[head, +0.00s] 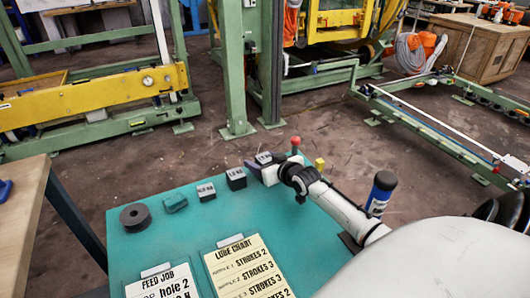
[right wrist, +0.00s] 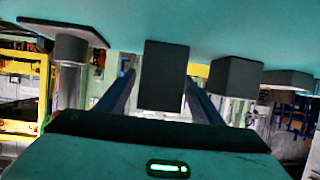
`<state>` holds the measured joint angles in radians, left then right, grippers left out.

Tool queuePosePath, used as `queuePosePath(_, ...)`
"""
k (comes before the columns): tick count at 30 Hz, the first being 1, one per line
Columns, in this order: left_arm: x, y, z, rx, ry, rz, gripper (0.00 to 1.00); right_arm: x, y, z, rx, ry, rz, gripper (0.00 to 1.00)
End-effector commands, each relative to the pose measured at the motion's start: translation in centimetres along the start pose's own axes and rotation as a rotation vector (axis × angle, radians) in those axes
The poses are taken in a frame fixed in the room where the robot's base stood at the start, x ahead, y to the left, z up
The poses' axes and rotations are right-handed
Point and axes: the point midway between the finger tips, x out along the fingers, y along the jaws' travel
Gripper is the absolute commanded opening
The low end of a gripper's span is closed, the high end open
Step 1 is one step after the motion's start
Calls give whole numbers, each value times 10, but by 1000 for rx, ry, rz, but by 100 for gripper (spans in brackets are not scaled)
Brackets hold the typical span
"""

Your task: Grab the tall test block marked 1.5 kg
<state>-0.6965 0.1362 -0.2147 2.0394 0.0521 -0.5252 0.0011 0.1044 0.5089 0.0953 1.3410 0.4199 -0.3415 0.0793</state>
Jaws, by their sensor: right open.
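A tall dark block (head: 264,157) with a pale label on top stands at the far edge of the teal table (head: 190,230); its marking is too small to read. My right gripper (head: 262,167) is at this block with its jaws open. In the right wrist view, which shows the table at the top, the block (right wrist: 163,75) stands between the two spread fingers (right wrist: 163,98). I cannot tell whether either finger touches it. A shorter dark block (head: 236,178) stands just left of it, and a smaller one (head: 206,191) further left. My left gripper is not in view.
A teal piece (head: 175,203) and a dark ring (head: 135,217) lie further left. Two cards (head: 250,268) lie at the table's front. A wooden bench (head: 20,215) is at left.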

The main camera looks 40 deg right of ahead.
Motion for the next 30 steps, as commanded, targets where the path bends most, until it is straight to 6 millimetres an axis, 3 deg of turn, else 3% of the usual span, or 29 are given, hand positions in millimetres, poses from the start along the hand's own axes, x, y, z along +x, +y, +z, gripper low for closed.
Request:
queuePosePath(4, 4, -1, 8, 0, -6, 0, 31, 17, 0, 1, 0, 1, 1, 61)
queuePosePath(12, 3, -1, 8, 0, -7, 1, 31, 18, 1, 0, -1, 0, 1, 61)
queuePosePath(23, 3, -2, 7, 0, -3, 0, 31, 18, 0, 0, -1, 0, 1, 2)
queuePosePath(30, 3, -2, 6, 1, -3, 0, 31, 18, 1, -9, -1, 19, 1, 0)
